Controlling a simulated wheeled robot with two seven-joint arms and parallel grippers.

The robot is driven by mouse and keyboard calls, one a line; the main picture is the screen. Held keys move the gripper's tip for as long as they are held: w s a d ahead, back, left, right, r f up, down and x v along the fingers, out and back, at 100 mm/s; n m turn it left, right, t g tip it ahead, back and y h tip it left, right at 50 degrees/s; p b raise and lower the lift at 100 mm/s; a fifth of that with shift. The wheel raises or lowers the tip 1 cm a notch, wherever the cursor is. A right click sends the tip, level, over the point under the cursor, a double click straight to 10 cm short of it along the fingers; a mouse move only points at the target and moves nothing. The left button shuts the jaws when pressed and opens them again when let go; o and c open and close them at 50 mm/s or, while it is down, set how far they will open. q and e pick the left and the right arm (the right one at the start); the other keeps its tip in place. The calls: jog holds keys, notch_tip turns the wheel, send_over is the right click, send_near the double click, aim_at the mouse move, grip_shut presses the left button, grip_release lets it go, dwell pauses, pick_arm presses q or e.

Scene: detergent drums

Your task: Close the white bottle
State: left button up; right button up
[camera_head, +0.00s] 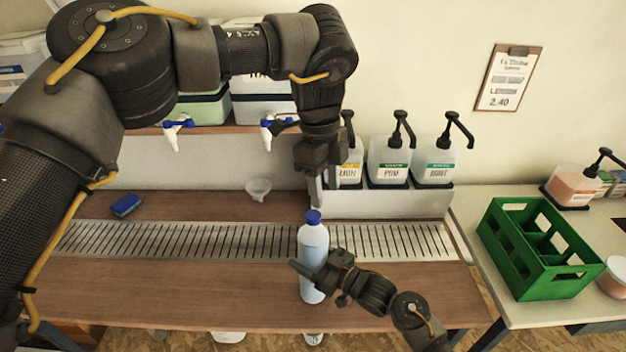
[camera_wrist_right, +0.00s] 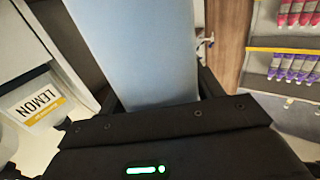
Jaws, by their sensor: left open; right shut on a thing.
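The white bottle (camera_head: 313,245) stands upright near the front of the wooden counter, with pale blue contents. A blue cap (camera_head: 313,216) sits at the top of its neck; whether it is screwed tight I cannot tell. My right gripper (camera_head: 312,272) is shut around the bottle's body from the right. In the right wrist view the bottle's pale side (camera_wrist_right: 140,50) fills the space between the fingers. My left gripper (camera_head: 318,190) points down just above the cap, open. Whether its fingers touch the cap I cannot tell.
A metal drain grate (camera_head: 190,240) runs along the counter. A clear funnel (camera_head: 258,188) and a blue sponge (camera_head: 125,204) lie behind it. Pump dispensers (camera_head: 388,160) stand at the back. A green crate (camera_head: 535,250) is on the right table. The counter's front left is clear.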

aim_at(313, 215)
pick_arm(q)
jog(key=n, duration=0.2)
jog(key=a+n, duration=0.1)
jog(key=n, duration=0.5)
jog(key=shift+w+a+t+y, duration=0.15)
jog(key=shift+w+t+y, duration=0.15)
jog(key=shift+t+y, duration=0.1)
jog(key=n, duration=0.3)
jog(key=shift+w+a+n, duration=0.25)
jog(key=shift+a+n, duration=0.1)
jog(key=shift+n, duration=0.05)
jog(key=n, duration=0.3)
jog(key=shift+w+a+n, duration=0.1)
jog(key=shift+w+n, duration=0.05)
jog(key=shift+n, duration=0.25)
jog(key=shift+f, duration=0.1)
jog(key=shift+f, duration=3.9)
